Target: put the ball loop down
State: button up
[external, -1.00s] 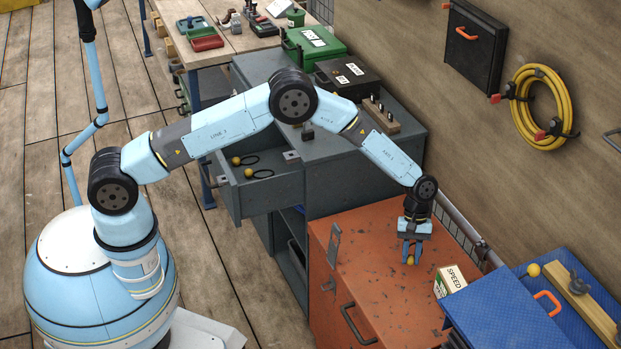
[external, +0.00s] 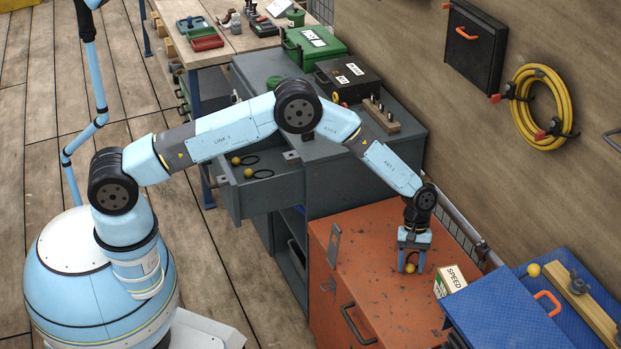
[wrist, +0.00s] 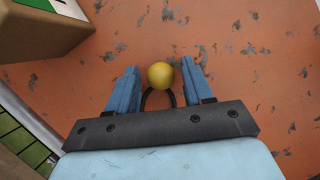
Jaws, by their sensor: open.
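The ball loop (external: 409,268), a yellow ball on a dark loop, is at the orange cabinet top (external: 370,245) between my gripper's fingers. In the wrist view the yellow ball (wrist: 160,75) sits between the blue fingertips, with a gap on each side, and the dark loop shows just behind it. My gripper (external: 411,267) points down and is open around the ball loop, low over the orange top. The loop's far part is hidden by the gripper body in the wrist view.
A "SPEED" box (external: 450,281) stands close to the right of my gripper. A blue case (external: 505,318) is further right. The wall rail (external: 462,228) runs behind. The orange top is clear to the left. An open grey drawer (external: 250,197) holds more ball loops.

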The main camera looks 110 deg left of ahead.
jog(key=v, duration=1.2)
jog(key=s+d+r+m+y, duration=0.1)
jog(key=d+r+m, duration=0.2)
jog(key=d+r, duration=0.5)
jog(key=s+d+r+m+y, duration=0.1)
jog(key=d+r+m, duration=0.15)
jog(key=r, duration=0.85)
jog(key=s+d+r+m+t+y, duration=0.1)
jog(key=s+d+r+m, duration=0.1)
jog(key=s+d+r, duration=0.5)
jog(key=s+d+r+m, duration=0.3)
jog(key=s+d+r, duration=0.3)
jog(key=r, duration=0.4)
jog(key=s+d+r+m+t+y, duration=0.1)
jog(key=s+d+r+m, duration=0.2)
jog(key=s+d, duration=0.35)
jog(key=s+d+r+m+t, duration=0.15)
jog(key=s+d+r, duration=0.25)
jog(key=s, duration=0.5)
jog(key=s+d+f+m, duration=0.1)
jog(key=s+m, duration=0.2)
jog(key=s, duration=0.5)
jog(key=s+d+f+m+t, duration=0.1)
jog(key=s+d+f+m, duration=0.1)
jog(key=s, duration=0.7)
jog(key=shift+d+m, duration=0.35)
jog(key=shift+m, duration=0.15)
